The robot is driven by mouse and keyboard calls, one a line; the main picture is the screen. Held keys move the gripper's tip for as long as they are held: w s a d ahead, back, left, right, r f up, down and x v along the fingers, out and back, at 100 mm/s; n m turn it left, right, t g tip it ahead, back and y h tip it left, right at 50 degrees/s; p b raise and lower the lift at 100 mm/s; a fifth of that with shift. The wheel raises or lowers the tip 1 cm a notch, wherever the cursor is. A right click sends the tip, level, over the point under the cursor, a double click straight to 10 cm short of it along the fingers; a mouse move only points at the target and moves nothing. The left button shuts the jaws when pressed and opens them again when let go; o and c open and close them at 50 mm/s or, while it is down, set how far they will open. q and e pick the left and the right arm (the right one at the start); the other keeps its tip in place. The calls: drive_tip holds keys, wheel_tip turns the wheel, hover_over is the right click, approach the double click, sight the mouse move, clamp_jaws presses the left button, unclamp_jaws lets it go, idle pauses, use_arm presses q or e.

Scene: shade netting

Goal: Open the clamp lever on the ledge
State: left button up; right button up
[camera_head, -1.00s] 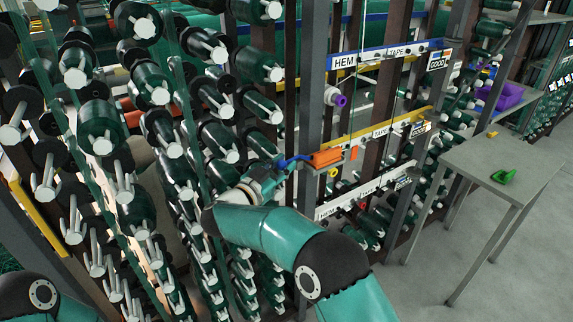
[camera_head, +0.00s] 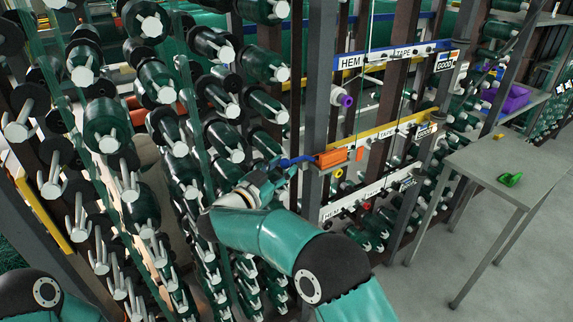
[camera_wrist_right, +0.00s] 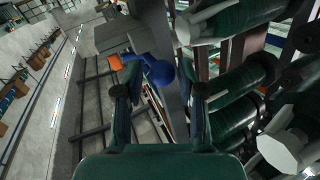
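The clamp lever has an orange body (camera_head: 331,158) on a small grey ledge fixed to a rack post, with a blue handle (camera_head: 296,161) pointing left. My right gripper (camera_head: 284,170) is beside the blue handle's free end. In the right wrist view my right gripper (camera_wrist_right: 160,80) is open, and the blue round handle end (camera_wrist_right: 159,73) shows between or just beyond its fingertips. I cannot tell whether it touches. The orange body (camera_wrist_right: 115,62) is partly seen behind the left finger. My left gripper is out of view; only part of my left arm shows at lower left.
Racks of green spools (camera_head: 108,125) crowd close on the left. Labelled tape rails (camera_head: 395,129) and a white-and-purple spool (camera_head: 340,96) are to the right of the post. A grey table (camera_head: 470,165) bears a green item (camera_head: 510,179). Floor at lower right is clear.

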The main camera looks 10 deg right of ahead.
drive_tip(key=v, duration=0.5)
drive_tip(key=shift+s+a, duration=0.15)
drive_tip(key=shift+a, duration=0.1)
